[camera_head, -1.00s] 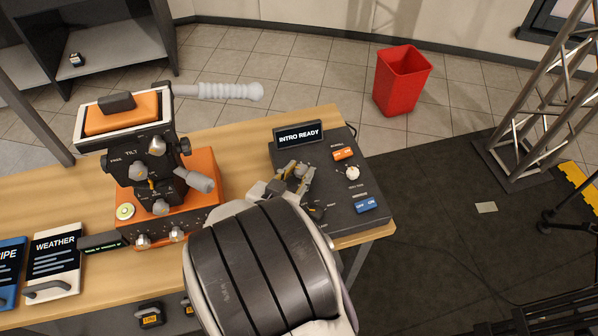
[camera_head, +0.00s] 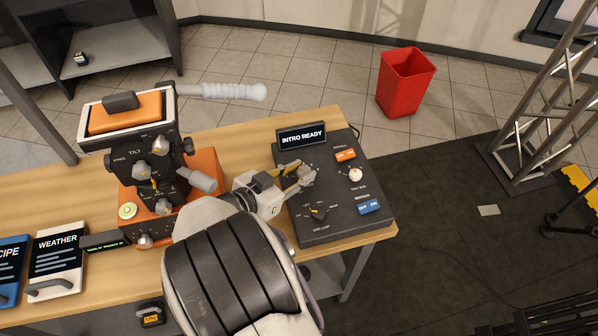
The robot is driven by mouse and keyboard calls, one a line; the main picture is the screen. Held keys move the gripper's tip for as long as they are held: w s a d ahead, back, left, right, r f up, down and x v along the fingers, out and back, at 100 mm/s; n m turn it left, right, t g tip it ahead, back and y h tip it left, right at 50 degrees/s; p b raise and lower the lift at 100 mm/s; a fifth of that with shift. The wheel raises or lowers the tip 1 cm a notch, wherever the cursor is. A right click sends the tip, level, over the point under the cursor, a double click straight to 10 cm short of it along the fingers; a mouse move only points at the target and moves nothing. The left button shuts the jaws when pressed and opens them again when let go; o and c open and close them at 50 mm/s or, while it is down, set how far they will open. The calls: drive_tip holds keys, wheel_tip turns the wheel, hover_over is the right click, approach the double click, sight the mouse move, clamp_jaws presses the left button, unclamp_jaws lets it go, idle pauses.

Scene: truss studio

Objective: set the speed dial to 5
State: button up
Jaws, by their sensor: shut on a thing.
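My gripper (camera_head: 303,178) reaches over the box from the left, below the screen. Its fingers are shut on the speed dial, which they almost wholly hide. The dial's pointer and numbers cannot be read. A second, dark dial with an orange pointer (camera_head: 317,213) sits nearer the front of the box, apart from my gripper.
An orange-and-black tilt head (camera_head: 150,150) with a grey handle stands left of my arm. A white "WEATHER" card (camera_head: 57,262) lies further left.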

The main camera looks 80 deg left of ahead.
idle(0.3)
drive_tip(key=o, duration=1.1)
drive_tip(key=shift+s, duration=0.1)
drive_tip(key=shift+v, duration=5.95)
